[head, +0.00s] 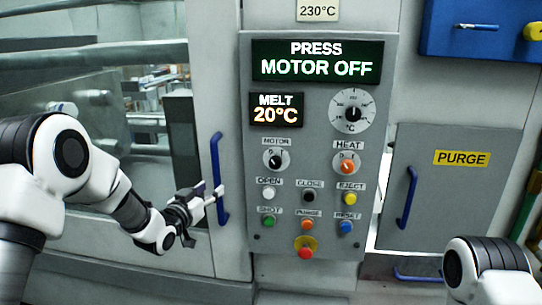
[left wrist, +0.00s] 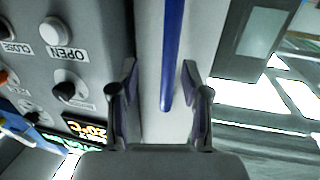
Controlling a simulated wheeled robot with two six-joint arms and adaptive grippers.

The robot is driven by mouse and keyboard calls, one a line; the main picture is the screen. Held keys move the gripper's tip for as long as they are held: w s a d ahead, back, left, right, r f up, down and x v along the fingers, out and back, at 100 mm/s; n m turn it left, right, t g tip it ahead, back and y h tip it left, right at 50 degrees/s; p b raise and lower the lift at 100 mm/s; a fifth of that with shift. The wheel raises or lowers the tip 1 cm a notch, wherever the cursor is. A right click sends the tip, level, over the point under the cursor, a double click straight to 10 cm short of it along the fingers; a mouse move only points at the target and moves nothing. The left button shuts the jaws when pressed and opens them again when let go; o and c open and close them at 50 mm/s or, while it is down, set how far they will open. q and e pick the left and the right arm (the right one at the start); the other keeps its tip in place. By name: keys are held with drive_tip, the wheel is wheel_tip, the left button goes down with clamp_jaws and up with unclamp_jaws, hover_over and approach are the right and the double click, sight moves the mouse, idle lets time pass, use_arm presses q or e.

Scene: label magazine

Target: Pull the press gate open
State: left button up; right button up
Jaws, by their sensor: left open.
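The press gate (head: 208,85) is a pale grey frame with a large window, left of the control panel. Its blue vertical handle (head: 216,150) is on the gate's right edge. My left gripper (head: 217,194) is open at the lower part of the handle. In the left wrist view, the blue handle (left wrist: 172,55) runs between the two spread fingertips of my left gripper (left wrist: 158,80). Neither finger is visibly pressed against it. The gate looks shut beside the panel. My right gripper is out of view.
The control panel (head: 319,225) with buttons and knobs stands close right of the handle; its display reads MOTOR OFF. A grey PURGE door (head: 450,205) with its own blue handle (head: 407,195) is farther right. A blue box (head: 480,40) hangs at upper right.

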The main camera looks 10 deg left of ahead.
sight(214, 168)
use_arm(q)
drive_tip(key=shift+t, duration=0.3)
drive_tip(key=r, duration=0.1)
drive_tip(key=a+r, duration=0.1)
drive_tip(key=r, duration=0.1)
drive_tip(key=r+p, duration=0.1)
drive_tip(key=shift+w+a+r, duration=0.15)
drive_tip(key=shift+a+r, duration=0.1)
drive_tip(key=x, duration=0.2)
drive_tip(key=p+x, duration=0.1)
drive_tip(key=x, duration=0.1)
drive_tip(key=p+x, duration=0.1)
drive_tip(key=x, duration=0.2)
drive_tip(key=shift+d+f, duration=0.25)
drive_tip(key=shift+f, duration=0.05)
drive_tip(key=shift+a, duration=0.25)
drive_tip(key=shift+d, duration=0.1)
clamp_jaws()
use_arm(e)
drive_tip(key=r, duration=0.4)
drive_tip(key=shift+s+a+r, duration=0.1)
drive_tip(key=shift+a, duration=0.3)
